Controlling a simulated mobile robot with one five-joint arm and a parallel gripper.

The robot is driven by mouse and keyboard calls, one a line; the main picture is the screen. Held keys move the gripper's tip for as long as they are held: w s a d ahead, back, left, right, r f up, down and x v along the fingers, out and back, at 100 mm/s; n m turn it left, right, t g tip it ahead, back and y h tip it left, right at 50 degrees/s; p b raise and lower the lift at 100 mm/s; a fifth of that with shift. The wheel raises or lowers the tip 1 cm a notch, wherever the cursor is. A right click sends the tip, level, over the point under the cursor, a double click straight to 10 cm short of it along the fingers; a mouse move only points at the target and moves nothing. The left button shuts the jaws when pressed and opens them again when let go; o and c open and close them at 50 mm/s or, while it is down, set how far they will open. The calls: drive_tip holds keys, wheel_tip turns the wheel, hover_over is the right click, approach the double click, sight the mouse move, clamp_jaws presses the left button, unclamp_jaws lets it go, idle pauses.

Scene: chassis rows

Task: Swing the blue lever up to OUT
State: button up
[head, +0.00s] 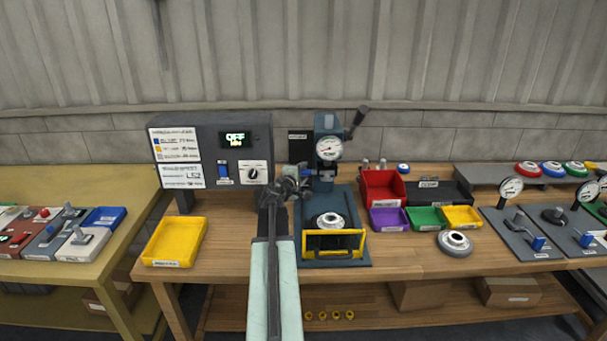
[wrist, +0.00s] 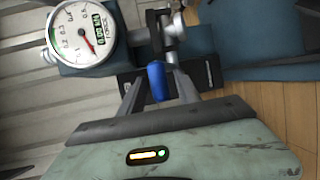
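The blue lever (wrist: 157,82) shows in the wrist view as a rounded blue grip beside the press's round gauge (wrist: 85,33). My gripper (wrist: 158,88) is open, with one finger on each side of the blue grip. I cannot tell whether either finger touches it. A dark plate (wrist: 212,76) with small white marks lies behind the lever; its words are too small to read. In the head view, my gripper (head: 285,187) is at the left side of the blue press (head: 328,125), and my arm hides much of that spot.
A dark control box (head: 210,135) reading OFF stands left of the press. A yellow guard (head: 334,253) stands at the press's front. A yellow tray (head: 174,242) lies left, and red, purple, green and yellow bins (head: 382,186) stand right. Gauge plates (head: 520,238) are farther right.

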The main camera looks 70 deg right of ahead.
clamp_jaws()
drive_tip(key=shift+r, duration=0.1)
idle(1.1)
